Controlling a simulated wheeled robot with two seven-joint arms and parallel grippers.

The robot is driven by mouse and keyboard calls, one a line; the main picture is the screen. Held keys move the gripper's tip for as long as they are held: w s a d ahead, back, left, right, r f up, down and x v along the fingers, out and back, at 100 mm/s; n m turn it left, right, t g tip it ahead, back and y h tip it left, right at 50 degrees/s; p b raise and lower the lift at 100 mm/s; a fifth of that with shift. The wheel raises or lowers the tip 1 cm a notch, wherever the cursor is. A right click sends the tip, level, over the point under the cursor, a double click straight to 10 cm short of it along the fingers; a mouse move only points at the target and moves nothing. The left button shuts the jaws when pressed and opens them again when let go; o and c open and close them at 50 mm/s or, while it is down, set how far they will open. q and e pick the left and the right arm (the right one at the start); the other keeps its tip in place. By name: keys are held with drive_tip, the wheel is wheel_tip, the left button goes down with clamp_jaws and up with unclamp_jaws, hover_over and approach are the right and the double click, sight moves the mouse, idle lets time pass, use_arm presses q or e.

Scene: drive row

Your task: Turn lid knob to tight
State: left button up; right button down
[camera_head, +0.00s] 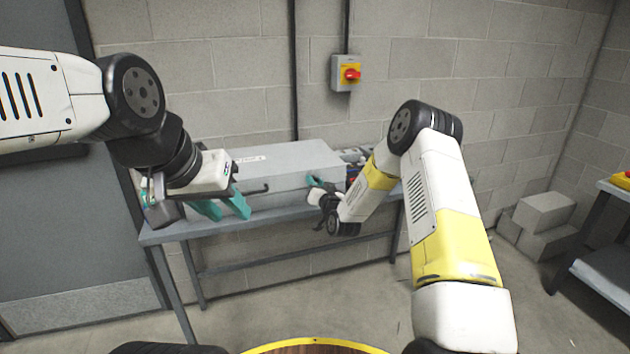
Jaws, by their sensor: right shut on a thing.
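A long grey metal box (290,160) with a closed lid lies on a grey table. My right gripper (317,184) is at the box's front right, its teal fingers against the upper front edge. It is shut on what I take to be the lid knob, which the fingers hide, so I cannot read how far it is turned. My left gripper (226,208) is open and empty, its teal fingers spread in front of the box's left end.
The table (270,215) has a narrow bare strip in front of the box. Small dark and coloured parts (352,157) lie at its right end. A red and yellow switch (347,74) is on the block wall. Grey blocks (542,216) and another table (608,262) stand at right.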

drive_tip(key=m, duration=0.4)
drive_tip(key=shift+d+f+m, duration=0.1)
drive_tip(key=shift+d+m, duration=0.05)
drive_tip(key=shift+m, duration=2.05)
drive_tip(key=c, duration=1.1)
unclamp_jaws()
drive_tip(key=shift+c, duration=0.2)
drive_tip(key=v, duration=0.7)
drive_tip(key=shift+s, duration=0.35)
drive_tip(key=shift+d, duration=0.1)
